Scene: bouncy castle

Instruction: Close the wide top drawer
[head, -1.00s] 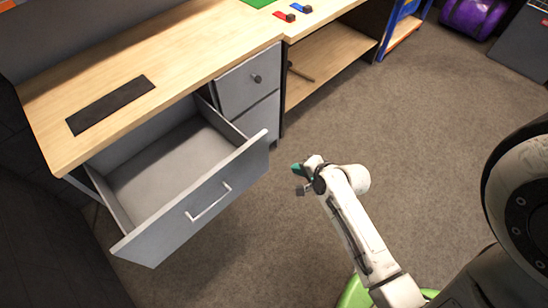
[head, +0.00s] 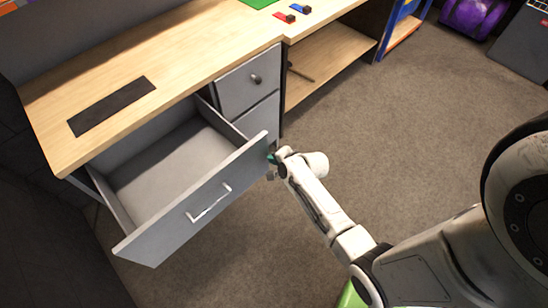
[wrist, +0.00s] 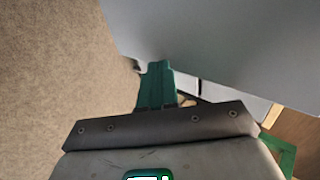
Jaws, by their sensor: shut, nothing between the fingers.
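The wide top drawer (head: 165,232) is grey with a silver bar handle (head: 209,203) on its front. It stands pulled well out from under the wooden desk top, and its inside is empty. My gripper (head: 271,159) is at the right end of the drawer front, close beside its edge; I cannot tell whether it touches. In the wrist view the green fingers of my gripper (wrist: 158,84) are together with nothing between them. The grey drawer panel (wrist: 215,40) fills the upper right of that view, close to the fingertips.
The desk top (head: 160,62) carries a dark flat strip (head: 112,106). Open shelving (head: 325,65) stands further right. Carpet (head: 410,140) to the right is clear.

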